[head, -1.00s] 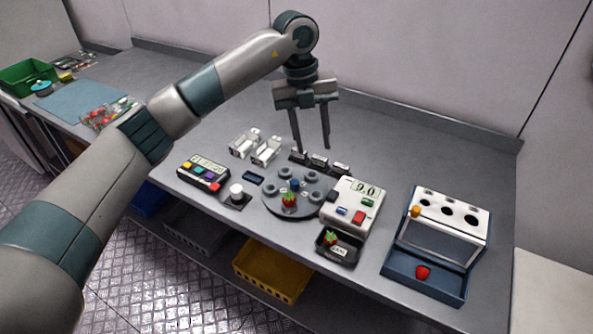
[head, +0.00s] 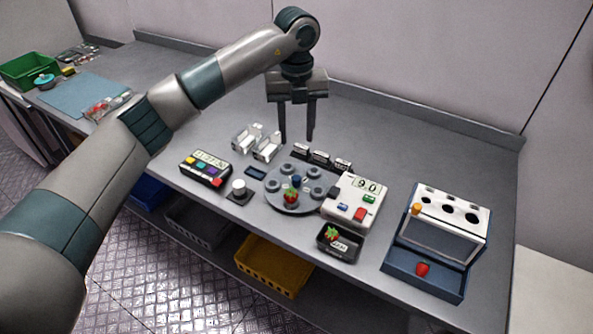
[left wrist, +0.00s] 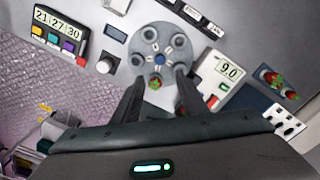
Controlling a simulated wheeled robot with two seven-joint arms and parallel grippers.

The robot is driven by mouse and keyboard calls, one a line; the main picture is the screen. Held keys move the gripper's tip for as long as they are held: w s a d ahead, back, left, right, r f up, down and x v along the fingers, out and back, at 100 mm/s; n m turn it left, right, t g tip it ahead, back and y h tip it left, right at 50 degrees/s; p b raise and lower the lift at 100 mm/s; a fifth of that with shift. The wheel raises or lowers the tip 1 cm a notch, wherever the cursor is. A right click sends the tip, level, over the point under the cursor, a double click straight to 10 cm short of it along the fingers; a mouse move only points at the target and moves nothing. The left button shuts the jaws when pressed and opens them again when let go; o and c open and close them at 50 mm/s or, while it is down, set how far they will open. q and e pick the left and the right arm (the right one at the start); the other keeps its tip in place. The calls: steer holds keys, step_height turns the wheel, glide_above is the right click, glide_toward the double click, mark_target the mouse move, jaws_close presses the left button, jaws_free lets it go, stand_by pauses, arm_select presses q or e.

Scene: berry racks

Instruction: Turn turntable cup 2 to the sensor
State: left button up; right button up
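The grey turntable (head: 290,205) lies on the bench with several cups around a blue centre. A strawberry (head: 291,196) sits in the cup at its front edge. It also shows in the left wrist view (left wrist: 155,82), between my fingers. A white device (head: 356,198) with a display reading 9.0 stands right of the turntable; I cannot tell whether it is the sensor. My left gripper (head: 297,140) is open and empty, pointing down above and behind the turntable. In the left wrist view its fingers (left wrist: 157,98) are apart. My right gripper is not in view.
A button panel with a clock (head: 205,168) and a white knob (head: 238,187) stand left of the turntable. Small black labelled blocks (head: 320,157) sit behind it. A black tray with strawberries (head: 339,244) is in front, and a blue stand with holes (head: 428,262) is at right.

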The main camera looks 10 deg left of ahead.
mark_target(297, 177)
arm_select(q)
step_height(297, 177, down, 13)
steer(key=p, duration=0.4)
steer(key=shift+r, duration=0.15)
steer(key=shift+f+p, duration=0.35)
steer(key=shift+f, duration=0.4)
jaws_close()
